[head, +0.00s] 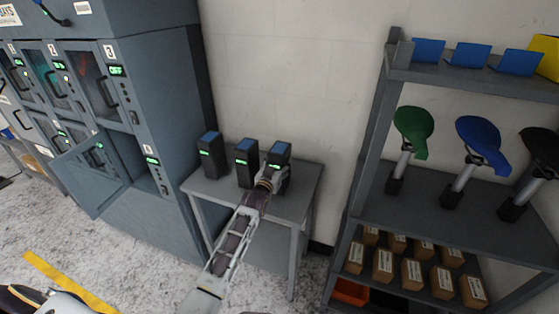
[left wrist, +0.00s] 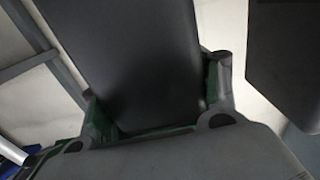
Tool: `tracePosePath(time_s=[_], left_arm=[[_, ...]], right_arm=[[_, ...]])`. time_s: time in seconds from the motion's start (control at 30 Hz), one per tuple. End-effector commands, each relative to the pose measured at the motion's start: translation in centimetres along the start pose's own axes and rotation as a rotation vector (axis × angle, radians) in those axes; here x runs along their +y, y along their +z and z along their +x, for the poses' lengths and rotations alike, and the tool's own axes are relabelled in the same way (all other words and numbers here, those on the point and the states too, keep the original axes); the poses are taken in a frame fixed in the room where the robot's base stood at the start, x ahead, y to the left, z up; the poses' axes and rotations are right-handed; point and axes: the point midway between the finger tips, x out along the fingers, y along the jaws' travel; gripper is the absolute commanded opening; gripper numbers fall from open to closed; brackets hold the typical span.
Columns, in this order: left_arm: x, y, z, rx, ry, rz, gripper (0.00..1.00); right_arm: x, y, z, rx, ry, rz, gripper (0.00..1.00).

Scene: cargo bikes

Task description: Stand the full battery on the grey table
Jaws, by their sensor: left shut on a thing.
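The grey table (head: 307,183) stands against the wall beside the blue-grey locker. Three dark batteries with blue tops are upright in a row at the table: a left one (head: 210,155), a middle one (head: 246,162) and a right one (head: 279,154). Green lights show on their fronts. My left gripper (head: 268,184) is shut on the right battery, which also fills the middle of the left wrist view (left wrist: 130,55). The gripper and arm hide its lower part, so I cannot tell whether its base touches the table. My right gripper is not in view.
The battery locker (head: 165,80) stands left, with a lower door (head: 93,180) hanging open. A grey shelf rack (head: 400,210) on the right holds saddles and boxes. In the left wrist view, another dark block (left wrist: 288,50) is close by at right.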

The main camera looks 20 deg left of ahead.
Motion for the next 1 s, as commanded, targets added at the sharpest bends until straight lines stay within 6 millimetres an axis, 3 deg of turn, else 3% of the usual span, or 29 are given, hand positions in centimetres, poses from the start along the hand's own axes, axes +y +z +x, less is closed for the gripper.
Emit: tracePosePath(time_s=[0.6,0.63,0.8,1.0], left_arm=[[0.0,0.8,0.1,0.013,0.0,0.0,0.0],[0.0,1.5,0.0,0.001,0.0,0.0,0.62],[0.0,1.4,0.0,0.001,0.0,0.0,0.83],[0.0,1.4,0.0,0.001,0.0,0.0,0.84]], right_arm=[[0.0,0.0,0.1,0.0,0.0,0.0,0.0],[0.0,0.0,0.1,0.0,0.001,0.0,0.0],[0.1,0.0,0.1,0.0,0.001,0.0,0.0],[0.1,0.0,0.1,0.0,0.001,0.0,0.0]])
